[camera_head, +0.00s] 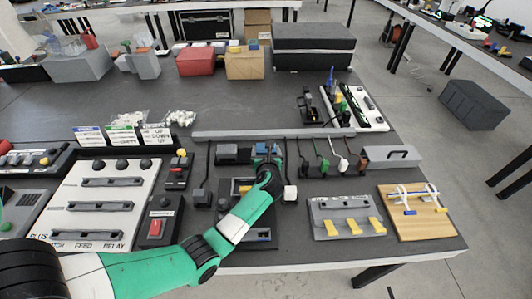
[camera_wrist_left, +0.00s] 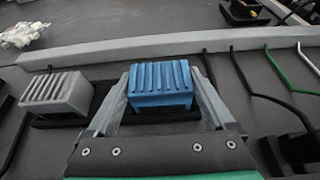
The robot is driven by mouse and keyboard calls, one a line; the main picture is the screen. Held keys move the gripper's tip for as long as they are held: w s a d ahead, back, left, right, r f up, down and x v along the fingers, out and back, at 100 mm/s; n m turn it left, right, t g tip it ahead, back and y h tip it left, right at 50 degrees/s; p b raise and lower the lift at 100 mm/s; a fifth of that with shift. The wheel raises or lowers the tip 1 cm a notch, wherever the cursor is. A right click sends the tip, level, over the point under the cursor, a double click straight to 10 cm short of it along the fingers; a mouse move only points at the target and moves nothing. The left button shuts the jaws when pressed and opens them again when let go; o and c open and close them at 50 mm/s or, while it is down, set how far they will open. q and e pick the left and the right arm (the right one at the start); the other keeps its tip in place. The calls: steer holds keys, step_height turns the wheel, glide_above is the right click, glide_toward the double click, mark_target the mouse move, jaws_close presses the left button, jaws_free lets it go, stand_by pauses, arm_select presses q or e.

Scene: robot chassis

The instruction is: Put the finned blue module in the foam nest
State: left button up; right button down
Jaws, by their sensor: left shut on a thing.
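The finned blue module (camera_wrist_left: 160,85) is between the two fingers of my left gripper (camera_wrist_left: 163,92) in the left wrist view, ribs facing up. The gripper is shut on its sides. In the head view my left gripper (camera_head: 267,157) is at the back of the board row and mostly hides the blue module (camera_head: 264,148). A black base (camera_wrist_left: 165,115) shows under and in front of the module; I cannot tell whether the module touches it. I cannot tell for certain which dark piece is the foam nest. My right gripper is not in view.
A grey finned block (camera_wrist_left: 57,93) sits in a dark base left of the blue module. A long grey rail (camera_wrist_left: 140,48) runs behind. Several cables (camera_head: 320,150) lie to the right. A grey panel with yellow levers (camera_head: 347,217) and a wooden board (camera_head: 415,215) stand front right.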

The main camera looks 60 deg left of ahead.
arm_select(q)
steer(key=shift+w+f, duration=0.1)
steer(key=o, duration=1.3)
steer(key=shift+d+r, duration=0.15)
steer(key=shift+r, duration=0.2)
steer(key=p+v, duration=0.5)
steer(key=v, duration=0.5)
steer(key=shift+d, duration=0.25)
steer(key=shift+s+d+r, duration=0.1)
steer(key=shift+s+d, duration=0.4)
